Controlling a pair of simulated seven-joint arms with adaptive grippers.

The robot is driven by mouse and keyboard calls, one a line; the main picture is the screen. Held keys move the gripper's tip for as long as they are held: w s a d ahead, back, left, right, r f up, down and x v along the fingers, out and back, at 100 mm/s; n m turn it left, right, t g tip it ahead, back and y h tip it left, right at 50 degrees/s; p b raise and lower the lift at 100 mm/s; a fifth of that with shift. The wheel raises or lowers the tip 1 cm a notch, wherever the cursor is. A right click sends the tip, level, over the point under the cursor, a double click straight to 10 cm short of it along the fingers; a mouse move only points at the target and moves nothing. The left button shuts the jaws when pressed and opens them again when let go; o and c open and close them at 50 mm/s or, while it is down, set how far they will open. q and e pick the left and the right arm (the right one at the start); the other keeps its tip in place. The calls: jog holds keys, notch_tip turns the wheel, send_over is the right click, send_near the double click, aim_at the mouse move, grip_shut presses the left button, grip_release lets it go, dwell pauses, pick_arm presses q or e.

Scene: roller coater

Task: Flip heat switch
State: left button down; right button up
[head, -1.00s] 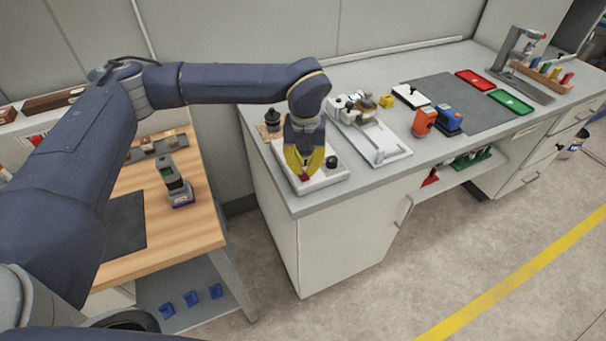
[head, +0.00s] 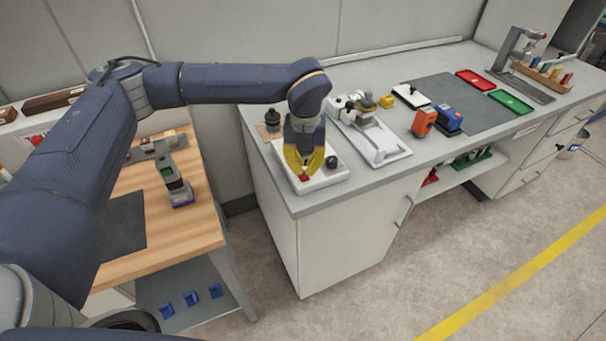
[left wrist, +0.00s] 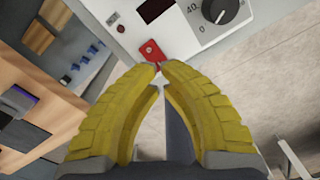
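A white control box (head: 325,181) sits at the near left end of the grey bench. It carries a red switch (left wrist: 152,52) and a black dial (left wrist: 219,10) with printed numbers. The red switch shows as a small red spot in the head view (head: 304,177). My left gripper (left wrist: 159,68), with yellow fingers, is over the box, its tips right at the near edge of the red switch. The fingertips are close together with only a small gap, and nothing shows between them. Whether they touch the switch I cannot tell. My right gripper is not in view.
A white coater device (head: 384,147) stands right of the box, and a black-topped weight (head: 272,120) behind it. Orange (head: 424,122) and blue (head: 448,119) blocks lie farther right. A wooden table (head: 190,226) with a handheld device (head: 176,182) is at left.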

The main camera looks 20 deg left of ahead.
aim_at(305, 178)
pick_arm(q)
jog(key=shift+f, duration=1.95)
dwell(1.5)
jog(key=shift+r, duration=3.55)
jog(key=shift+d, duration=0.1)
